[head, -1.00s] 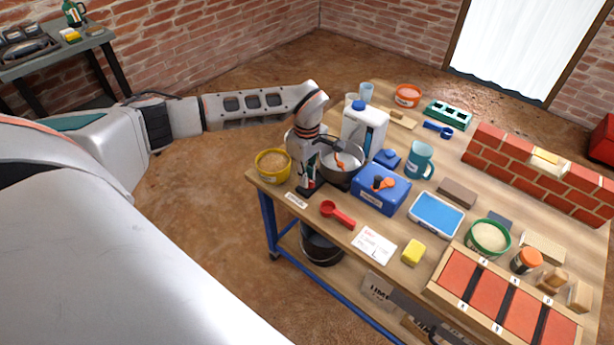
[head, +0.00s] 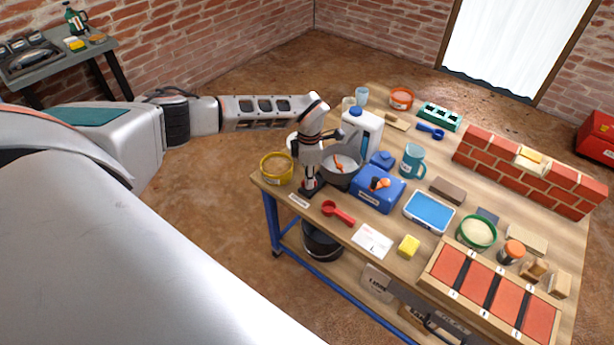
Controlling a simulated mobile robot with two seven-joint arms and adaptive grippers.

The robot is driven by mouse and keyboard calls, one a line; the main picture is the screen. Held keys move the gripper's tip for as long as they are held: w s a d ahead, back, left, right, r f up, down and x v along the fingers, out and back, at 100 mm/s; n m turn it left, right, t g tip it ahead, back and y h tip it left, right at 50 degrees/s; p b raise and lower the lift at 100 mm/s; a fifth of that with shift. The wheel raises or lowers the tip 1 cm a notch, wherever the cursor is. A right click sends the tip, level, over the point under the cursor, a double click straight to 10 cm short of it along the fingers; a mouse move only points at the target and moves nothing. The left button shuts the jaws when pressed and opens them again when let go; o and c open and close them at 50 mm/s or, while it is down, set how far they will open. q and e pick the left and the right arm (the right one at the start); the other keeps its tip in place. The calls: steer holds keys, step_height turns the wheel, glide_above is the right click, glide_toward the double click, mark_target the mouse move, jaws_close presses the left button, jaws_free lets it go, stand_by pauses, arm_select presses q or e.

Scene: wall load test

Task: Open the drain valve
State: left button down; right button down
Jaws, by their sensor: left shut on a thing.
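My left gripper (head: 311,181) points down at the table's near left corner. It is shut on a small red part (head: 319,184) at a dark base (head: 309,191), mostly hidden by the gripper. I cannot tell for sure whether this is the drain valve; no other valve is clearly visible. My right gripper is not in view.
A white label (head: 298,201) lies in front of the dark base. A red scoop (head: 338,212), blue box (head: 378,194) and white jug (head: 362,133) crowd the right side. A dark bucket (head: 322,241) sits below the tabletop. A brick wall (head: 530,172) stands at the back right.

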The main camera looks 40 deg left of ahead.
arm_select(q)
steer(key=shift+r+n+p, duration=0.2)
steer(key=shift+n+p, duration=0.3)
steer(key=shift+n, duration=0.4)
steer(key=n+p, duration=0.1)
steer(key=n, duration=0.1)
steer(key=shift+n, duration=0.4)
steer(key=shift+f+n+p, duration=0.15)
steer(key=shift+n+p, duration=0.55)
steer(key=shift+n, duration=0.45)
steer(key=shift+f+n+p, duration=0.1)
steer(key=shift+n+p, duration=0.6)
steer(key=shift+n, duration=0.45)
steer(key=c, duration=2.1)
jaws_free()
steer(key=shift+r, duration=0.1)
step_height(320, 180, up, 12)
steer(key=shift+f, duration=0.1)
